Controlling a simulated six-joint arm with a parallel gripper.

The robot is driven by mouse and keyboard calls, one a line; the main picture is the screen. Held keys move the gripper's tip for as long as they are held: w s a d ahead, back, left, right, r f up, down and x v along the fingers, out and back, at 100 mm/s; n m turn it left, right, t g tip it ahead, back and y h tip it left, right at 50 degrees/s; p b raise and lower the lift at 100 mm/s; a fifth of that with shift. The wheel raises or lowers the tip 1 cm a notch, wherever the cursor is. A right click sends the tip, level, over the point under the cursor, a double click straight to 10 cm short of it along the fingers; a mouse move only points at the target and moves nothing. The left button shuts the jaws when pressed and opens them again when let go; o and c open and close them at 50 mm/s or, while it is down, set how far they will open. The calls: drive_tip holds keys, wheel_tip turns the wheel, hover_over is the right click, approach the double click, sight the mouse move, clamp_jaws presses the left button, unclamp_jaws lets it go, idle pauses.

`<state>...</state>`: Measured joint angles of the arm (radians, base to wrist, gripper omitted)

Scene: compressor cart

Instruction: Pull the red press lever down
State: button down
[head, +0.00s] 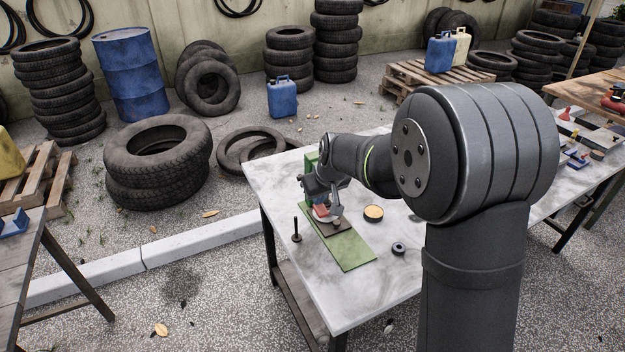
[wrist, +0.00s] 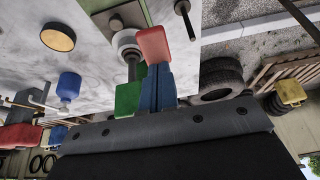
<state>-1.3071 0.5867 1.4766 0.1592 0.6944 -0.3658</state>
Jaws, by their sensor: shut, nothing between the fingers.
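A small press with a green column (wrist: 128,97) stands on the pale table; its ram and white collar (wrist: 125,41) show in the wrist view. The red press lever (wrist: 153,43) shows just beyond my fingertips in the wrist view, and as a small red patch (head: 321,211) in the head view. My gripper (wrist: 160,66) has blue fingers side by side, shut and empty, lined up with the lever. The fingertips overlap the lever's near end in the picture; I cannot tell whether they touch. In the head view my wrist partly hides the press.
A dark upright pin (head: 296,232), a tan-topped round tin (head: 373,213) and a dark ring (head: 398,248) are on the table (head: 350,305). Tyres (head: 157,160) stand on the ground beyond.

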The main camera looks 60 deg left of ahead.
drive_tip(key=shift+f, duration=1.25)
wheel_tip(320, 180, up, 12)
idle(0.6)
wheel_tip(320, 180, up, 5)
drive_tip(key=shift+r, duration=0.1)
idle(0.4)
wheel_tip(320, 180, down, 6)
drive_tip(key=shift+f, duration=0.25)
idle(0.3)
drive_tip(key=c, duration=2.1)
unclamp_jaws()
